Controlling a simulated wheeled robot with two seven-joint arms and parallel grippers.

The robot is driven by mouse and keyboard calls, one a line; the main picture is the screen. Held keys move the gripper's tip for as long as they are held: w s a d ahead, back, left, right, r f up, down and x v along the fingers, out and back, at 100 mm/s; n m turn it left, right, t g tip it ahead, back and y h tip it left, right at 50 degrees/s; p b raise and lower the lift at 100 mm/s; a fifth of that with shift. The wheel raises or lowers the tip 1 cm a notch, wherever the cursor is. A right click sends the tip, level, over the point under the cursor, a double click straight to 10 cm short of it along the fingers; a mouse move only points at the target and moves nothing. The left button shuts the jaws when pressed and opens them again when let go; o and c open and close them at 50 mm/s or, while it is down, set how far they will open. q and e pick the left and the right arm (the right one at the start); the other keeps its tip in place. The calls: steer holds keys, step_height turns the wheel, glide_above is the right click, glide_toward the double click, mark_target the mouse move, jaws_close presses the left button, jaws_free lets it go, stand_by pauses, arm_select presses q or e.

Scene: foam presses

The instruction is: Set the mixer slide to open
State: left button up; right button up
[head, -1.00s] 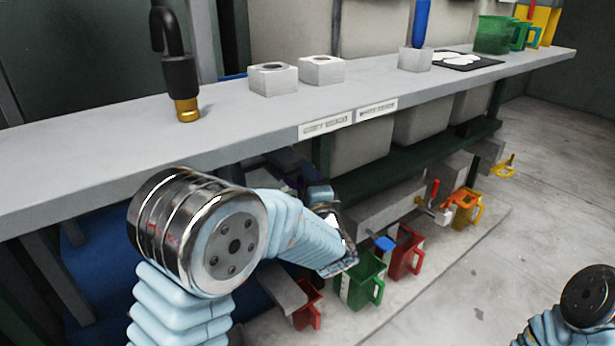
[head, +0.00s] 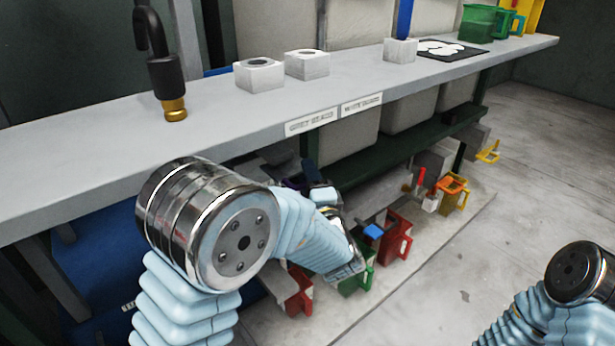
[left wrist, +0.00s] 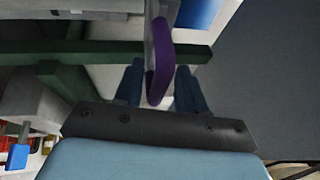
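A purple loop-shaped handle (left wrist: 160,62) hangs from a grey bar in the left wrist view; I take it to be the mixer slide's handle, but its label and position setting do not show.
A grey bench (head: 90,130) with a black hose nozzle (head: 165,75) and pale blocks (head: 258,75) is above my left forearm. Below stand red (head: 397,232), green (head: 358,278) and yellow (head: 452,192) jugs and a blue tap handle (head: 373,231). Floor at right is clear.

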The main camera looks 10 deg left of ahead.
arm_select(q)
steer(key=shift+s, duration=0.1)
steer(key=v, duration=1.3)
steer(key=shift+s+d+p, duration=0.2)
steer(key=shift+s+p, duration=0.05)
steer(key=shift+p, duration=0.1)
steer(key=shift+f, duration=0.1)
